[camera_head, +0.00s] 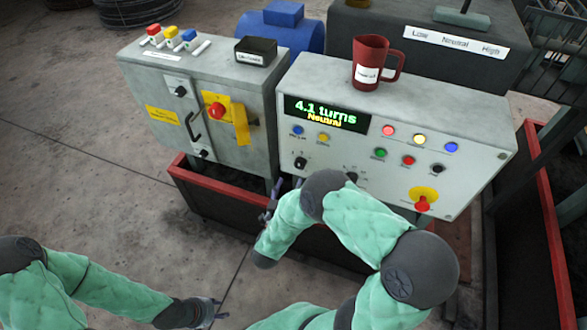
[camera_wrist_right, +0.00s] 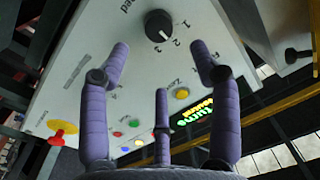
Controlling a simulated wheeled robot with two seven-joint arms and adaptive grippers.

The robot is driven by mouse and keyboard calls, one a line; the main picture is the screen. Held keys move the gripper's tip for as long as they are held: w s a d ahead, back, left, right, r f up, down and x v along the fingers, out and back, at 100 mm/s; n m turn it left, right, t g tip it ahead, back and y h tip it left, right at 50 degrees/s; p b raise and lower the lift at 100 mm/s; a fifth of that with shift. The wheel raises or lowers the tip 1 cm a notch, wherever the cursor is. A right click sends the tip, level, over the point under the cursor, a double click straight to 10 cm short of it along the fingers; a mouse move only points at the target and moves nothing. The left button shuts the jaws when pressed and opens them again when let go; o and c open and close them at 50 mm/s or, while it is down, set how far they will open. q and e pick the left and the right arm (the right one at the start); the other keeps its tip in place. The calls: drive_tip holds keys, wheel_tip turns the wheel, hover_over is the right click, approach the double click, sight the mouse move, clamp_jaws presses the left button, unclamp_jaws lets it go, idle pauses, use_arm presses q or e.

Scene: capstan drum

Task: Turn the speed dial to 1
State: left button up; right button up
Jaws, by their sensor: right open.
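The speed dial (camera_wrist_right: 158,25) is a round black knob on the grey panel, with 1, 2 and 3 printed beside it. Its white mark faces the 2 and 3 side, but I cannot tell which number exactly. In the head view the dial (camera_head: 300,163) is at the panel's lower left. My right gripper (camera_wrist_right: 160,60) is open and empty, its purple fingers spread below the dial and apart from it. In the head view this gripper (camera_head: 272,198) is below the panel's left end. My left gripper (camera_head: 208,312) is low, far from the panel; its finger state is unclear.
The display (camera_head: 325,113) reads "4.1 turns" and "Neutral". Several coloured buttons and a red emergency stop (camera_head: 423,203) share the panel. A red mug (camera_head: 369,62) stands on top. A grey cabinet (camera_head: 195,90) is at left, and a red-rimmed bin (camera_head: 190,178) is below.

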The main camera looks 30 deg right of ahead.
sight(299, 166)
drive_tip(key=b+x, duration=0.2)
drive_tip(key=x, duration=0.7)
drive_tip(key=c, duration=1.1)
